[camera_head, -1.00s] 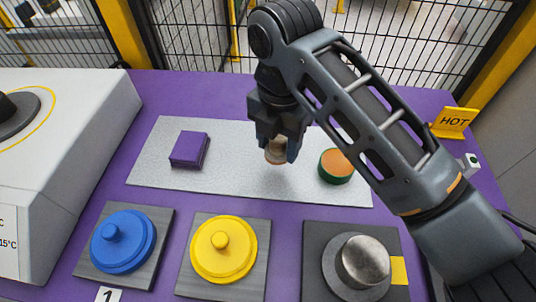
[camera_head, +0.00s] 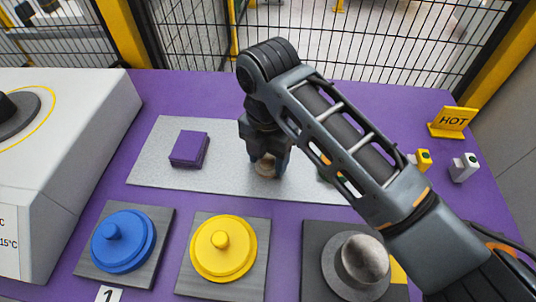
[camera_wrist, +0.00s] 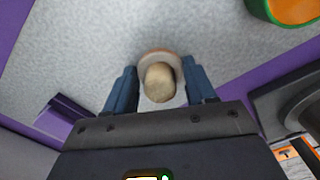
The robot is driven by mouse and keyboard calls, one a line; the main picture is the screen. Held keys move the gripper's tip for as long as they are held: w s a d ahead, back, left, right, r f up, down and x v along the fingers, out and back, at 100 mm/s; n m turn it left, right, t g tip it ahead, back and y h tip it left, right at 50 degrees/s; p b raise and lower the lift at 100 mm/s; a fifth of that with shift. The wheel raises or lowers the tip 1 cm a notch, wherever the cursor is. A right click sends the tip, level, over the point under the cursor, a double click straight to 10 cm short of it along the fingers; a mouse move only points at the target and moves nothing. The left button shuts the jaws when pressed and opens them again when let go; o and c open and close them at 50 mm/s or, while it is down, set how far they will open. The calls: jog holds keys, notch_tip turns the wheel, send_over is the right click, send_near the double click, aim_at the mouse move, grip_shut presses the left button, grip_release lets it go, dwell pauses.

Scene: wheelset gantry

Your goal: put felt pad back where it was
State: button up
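My gripper (camera_head: 267,165) points down over the pale grey speckled mat (camera_head: 225,190), near its middle. Its two fingers are closed around a small round piece with a tan knob and a pale, orange-brown-edged disc, which I take to be the felt pad (camera_wrist: 158,82). In the wrist view the fingers stand at either side of it. In the head view the pad (camera_head: 266,168) is partly covered by the fingers. It is low over the mat; whether it touches cannot be told.
A purple square block (camera_head: 188,148) lies on the mat's left. A green, orange-topped round piece (camera_wrist: 289,8) is at its right, mostly behind my arm. Blue (camera_head: 122,240) and yellow (camera_head: 223,250) knobbed discs and a metal knob (camera_head: 362,262) stand in front. A HOT sign (camera_head: 453,122) stands back right.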

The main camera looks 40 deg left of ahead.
jog(key=o, duration=0.4)
jog(key=shift+r, duration=0.1)
notch_tip(320, 180, up, 12)
dwell(0.5)
